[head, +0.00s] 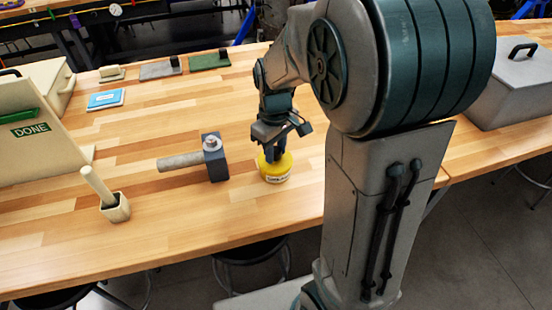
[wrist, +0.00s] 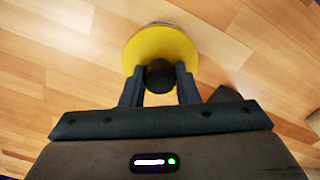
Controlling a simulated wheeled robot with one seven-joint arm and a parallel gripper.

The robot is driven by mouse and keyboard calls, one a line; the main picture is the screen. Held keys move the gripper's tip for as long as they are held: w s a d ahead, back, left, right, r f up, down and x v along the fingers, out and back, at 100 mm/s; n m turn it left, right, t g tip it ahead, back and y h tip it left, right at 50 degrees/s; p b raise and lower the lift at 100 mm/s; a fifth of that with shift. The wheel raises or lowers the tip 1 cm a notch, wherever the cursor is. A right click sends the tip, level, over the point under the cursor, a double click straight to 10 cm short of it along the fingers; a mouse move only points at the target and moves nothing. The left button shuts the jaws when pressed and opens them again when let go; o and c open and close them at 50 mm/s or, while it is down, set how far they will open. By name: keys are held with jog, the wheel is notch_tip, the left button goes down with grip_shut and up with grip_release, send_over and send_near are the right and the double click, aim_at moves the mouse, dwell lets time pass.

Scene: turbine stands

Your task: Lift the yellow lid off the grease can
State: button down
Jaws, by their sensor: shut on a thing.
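The grease can (head: 278,180) stands on the wooden table, pale with a printed label on its side. Its yellow lid (head: 286,161) is on top of it, as far as the head view shows. In the wrist view the yellow lid (wrist: 165,45) is round with a dark knob (wrist: 159,76) at its middle. My gripper (head: 274,158) points down over the lid, and its fingers also show in the wrist view (wrist: 160,88), shut on the knob from both sides. The rim between lid and can is too small to judge for a gap.
A cream holder with a handled tool (head: 116,208) stands further left, near a board marked DONE (head: 50,115). A grey lidded box (head: 515,85) stands at the right.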

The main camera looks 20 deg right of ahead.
jog(key=shift+r+p, duration=0.5)
jog(key=shift+r, duration=0.2)
jog(key=shift+r+p, duration=0.6)
jog(key=shift+r, duration=0.2)
